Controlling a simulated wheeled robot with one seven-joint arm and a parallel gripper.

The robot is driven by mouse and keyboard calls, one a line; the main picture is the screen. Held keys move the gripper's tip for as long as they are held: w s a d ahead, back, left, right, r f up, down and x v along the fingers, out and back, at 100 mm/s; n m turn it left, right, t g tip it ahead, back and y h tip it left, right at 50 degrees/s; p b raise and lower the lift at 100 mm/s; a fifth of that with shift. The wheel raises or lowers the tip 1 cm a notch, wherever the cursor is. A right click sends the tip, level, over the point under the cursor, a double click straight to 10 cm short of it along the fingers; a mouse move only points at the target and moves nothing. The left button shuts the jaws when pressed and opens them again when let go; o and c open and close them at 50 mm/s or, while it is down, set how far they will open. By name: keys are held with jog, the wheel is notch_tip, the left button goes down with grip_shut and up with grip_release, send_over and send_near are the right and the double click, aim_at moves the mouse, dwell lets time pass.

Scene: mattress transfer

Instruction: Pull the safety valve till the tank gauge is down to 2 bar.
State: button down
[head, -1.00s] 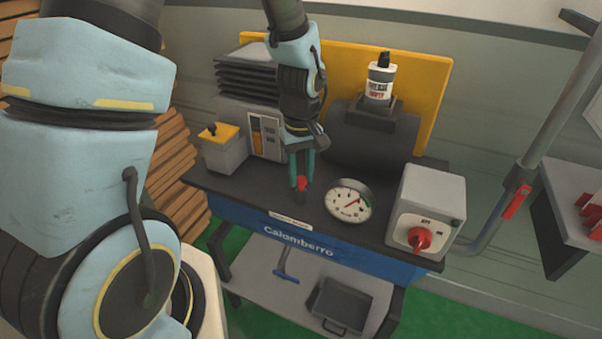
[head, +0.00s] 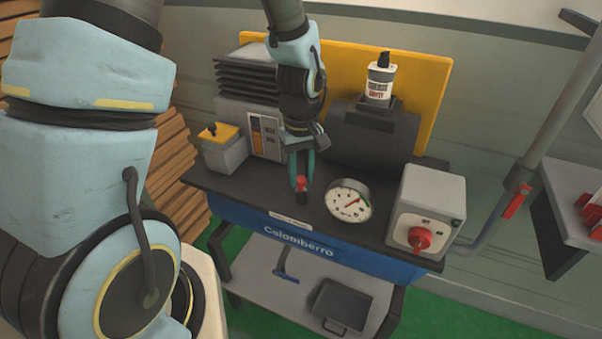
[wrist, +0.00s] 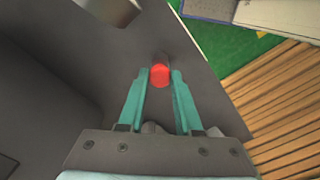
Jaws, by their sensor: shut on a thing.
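The safety valve (head: 301,184) is a small red cap on a dark stem at the front of the dark bench top. My gripper (head: 300,184) points down at it, with its teal fingers on either side of the cap. The red cap (wrist: 160,75) shows between the fingertips (wrist: 160,78) in the wrist view, and the gripper is shut on it. The tank gauge (head: 349,201) is a round white dial just right of the valve. Its red needle points to the upper right; the numbers are too small to read.
A grey box with a red knob (head: 419,239) stands right of the gauge. A labelled bottle (head: 380,82) stands on the dark block behind. A small grey box with a yellow lid (head: 220,134) is at the left. The lower shelf (head: 262,262) holds a dark tray (head: 341,306).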

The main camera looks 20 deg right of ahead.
aim_at(300, 179)
jog(key=shift+r+p, duration=0.4)
jog(key=shift+r, duration=0.45)
jog(key=c, duration=0.6)
grip_release()
notch_tip(300, 179, up, 11)
jog(key=shift+f+b, duration=0.15)
jog(key=shift+b, duration=1)
